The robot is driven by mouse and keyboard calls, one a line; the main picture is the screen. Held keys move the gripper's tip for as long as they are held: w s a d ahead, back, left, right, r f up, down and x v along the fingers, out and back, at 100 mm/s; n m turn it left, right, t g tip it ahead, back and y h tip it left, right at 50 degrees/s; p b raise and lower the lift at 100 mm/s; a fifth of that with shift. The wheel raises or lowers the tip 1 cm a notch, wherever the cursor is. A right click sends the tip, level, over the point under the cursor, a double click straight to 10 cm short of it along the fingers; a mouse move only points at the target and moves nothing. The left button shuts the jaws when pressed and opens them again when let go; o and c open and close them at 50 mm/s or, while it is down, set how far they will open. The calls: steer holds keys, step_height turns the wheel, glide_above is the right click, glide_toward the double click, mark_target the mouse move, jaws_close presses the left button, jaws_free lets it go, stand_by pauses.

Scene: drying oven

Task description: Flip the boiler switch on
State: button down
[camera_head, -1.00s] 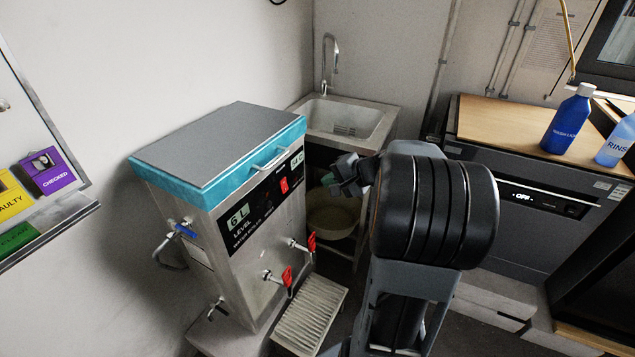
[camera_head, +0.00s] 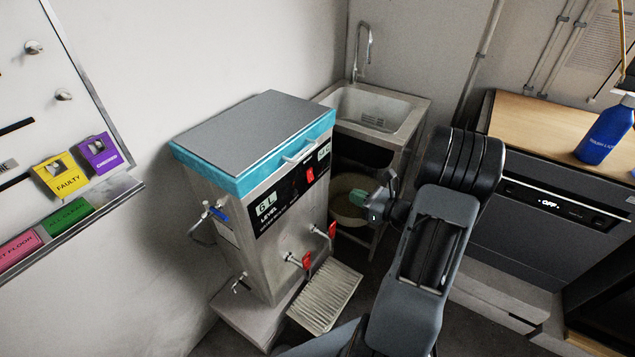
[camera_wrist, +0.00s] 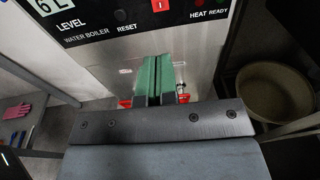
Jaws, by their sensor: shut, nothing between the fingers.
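The water boiler (camera_head: 235,225) is a steel box with a grey lid and a teal rim, left of centre in the head view. Its black front panel carries a red switch (camera_head: 310,175), which also shows in the wrist view (camera_wrist: 160,5) at the top edge, marked with a white symbol. My gripper (camera_head: 357,198) is to the right of the boiler front, apart from it in the head view. In the wrist view its green fingertips (camera_wrist: 152,75) are together with nothing between them, pointing at the steel front below the panel. The switch's exact tilt is too small to tell.
Two red-handled taps (camera_head: 306,262) stick out of the boiler front above a slatted drip tray (camera_head: 325,298). A sink (camera_head: 372,107) stands behind, with a round bowl (camera_wrist: 262,92) under it. A counter with a blue bottle (camera_head: 605,135) is at the right.

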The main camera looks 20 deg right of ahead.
mark_target(311, 180)
steer(key=x, duration=1.4)
steer(key=shift+f+b, duration=0.1)
steer(key=shift+b, duration=0.2)
